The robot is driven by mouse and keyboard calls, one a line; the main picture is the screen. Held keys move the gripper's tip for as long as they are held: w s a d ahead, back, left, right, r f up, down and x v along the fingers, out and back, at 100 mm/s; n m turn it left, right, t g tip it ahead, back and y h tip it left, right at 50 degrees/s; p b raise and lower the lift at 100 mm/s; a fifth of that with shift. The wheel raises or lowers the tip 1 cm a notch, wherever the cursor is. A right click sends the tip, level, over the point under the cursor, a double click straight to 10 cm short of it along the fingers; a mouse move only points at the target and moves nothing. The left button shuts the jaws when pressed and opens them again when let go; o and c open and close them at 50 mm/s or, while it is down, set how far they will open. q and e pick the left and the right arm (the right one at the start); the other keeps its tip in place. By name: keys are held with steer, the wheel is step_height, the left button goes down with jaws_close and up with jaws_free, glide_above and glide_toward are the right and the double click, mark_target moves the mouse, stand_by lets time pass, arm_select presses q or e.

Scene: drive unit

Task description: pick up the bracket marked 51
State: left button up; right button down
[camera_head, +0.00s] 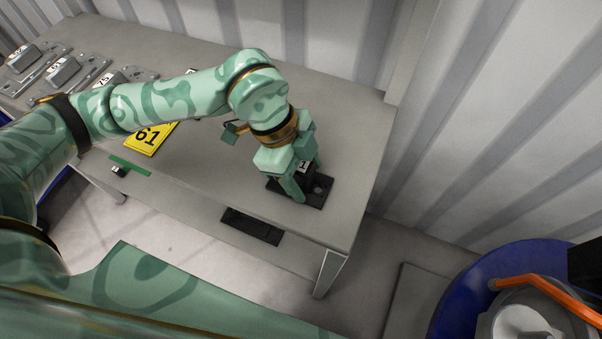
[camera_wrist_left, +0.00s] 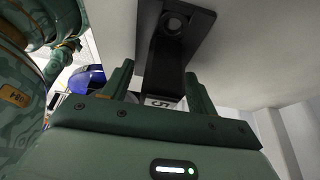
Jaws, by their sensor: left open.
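A black bracket (camera_head: 318,192) with a flat base and a hole lies near the right end of the grey table. Its small white label is partly hidden; a 1 shows in the head view and a 5 in the left wrist view. My left gripper (camera_head: 304,177) is low over the bracket, pointing down. In the left wrist view the open fingers (camera_wrist_left: 158,84) stand on either side of the black bracket (camera_wrist_left: 163,62), with gaps that look narrow. I cannot tell whether either finger touches it. My right gripper is not in view.
Several grey labelled brackets (camera_head: 58,70) lie on the table (camera_head: 225,185) at the far left. A yellow 61 sign (camera_head: 150,140) lies left of my gripper, near a green strip (camera_head: 130,165). A corrugated wall stands behind. A blue round container (camera_head: 455,300) is at lower right.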

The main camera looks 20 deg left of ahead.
arm_select(q)
jaws_close()
steer(key=shift+r, duration=0.1)
steer(key=shift+r, duration=0.1)
